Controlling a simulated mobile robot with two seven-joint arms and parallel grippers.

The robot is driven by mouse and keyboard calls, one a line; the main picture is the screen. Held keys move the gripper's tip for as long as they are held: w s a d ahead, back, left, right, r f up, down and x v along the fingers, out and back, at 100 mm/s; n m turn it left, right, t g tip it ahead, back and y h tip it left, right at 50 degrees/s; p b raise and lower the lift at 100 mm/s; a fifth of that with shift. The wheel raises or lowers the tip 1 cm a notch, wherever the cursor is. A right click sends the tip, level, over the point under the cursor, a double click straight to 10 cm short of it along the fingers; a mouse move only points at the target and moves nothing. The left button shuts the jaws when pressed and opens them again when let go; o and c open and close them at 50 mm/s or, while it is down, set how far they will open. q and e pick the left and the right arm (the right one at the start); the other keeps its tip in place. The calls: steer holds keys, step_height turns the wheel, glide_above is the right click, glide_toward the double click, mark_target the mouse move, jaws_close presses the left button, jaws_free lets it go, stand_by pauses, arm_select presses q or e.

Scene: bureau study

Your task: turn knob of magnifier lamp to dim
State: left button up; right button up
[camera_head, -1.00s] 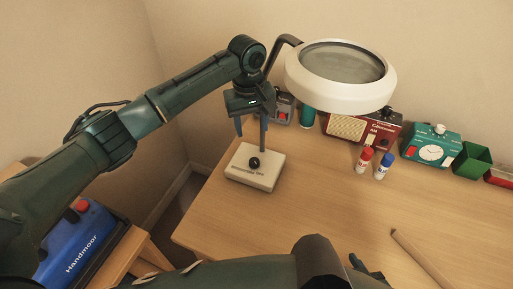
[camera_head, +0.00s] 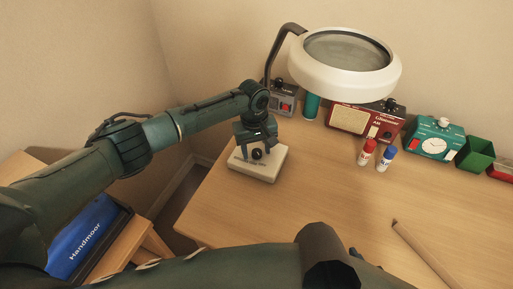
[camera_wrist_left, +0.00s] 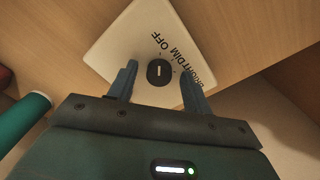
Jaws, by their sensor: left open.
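The magnifier lamp (camera_head: 343,83) has a white ring head on a dark bent arm and stands on a cream base (camera_head: 262,174) at the desk's left end. Its black knob (camera_head: 257,154) sits on the base. In the left wrist view the knob (camera_wrist_left: 159,72) has a pale pointer line, with the words OFF, DIM and BRIGHT printed beside it. My left gripper (camera_head: 256,150) is open above the base, and its fingers (camera_wrist_left: 155,85) lie on either side of the knob, apart from it. My right gripper (camera_head: 362,264) is only partly seen at the lower edge; its jaws are unclear.
Behind stand a grey device (camera_head: 284,100), a teal cylinder (camera_head: 311,106), a red radio (camera_head: 366,121), a teal timer (camera_head: 434,138) and a green box (camera_head: 476,154). Red (camera_head: 367,153) and blue (camera_head: 385,159) capped bottles stand before the radio. A wooden stick (camera_head: 424,254) lies at right. The desk's middle is clear.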

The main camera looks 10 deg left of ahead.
arm_select(q)
steer(key=shift+c, duration=0.4)
steer(key=c, duration=0.9)
steer(key=shift+r+m, duration=0.1)
steer(key=shift+m, duration=0.3)
steer(key=m+p, duration=0.2)
steer(key=m, duration=0.1)
steer(key=m+p, duration=0.1)
steer(key=m, duration=0.5)
steer(key=o, duration=1)
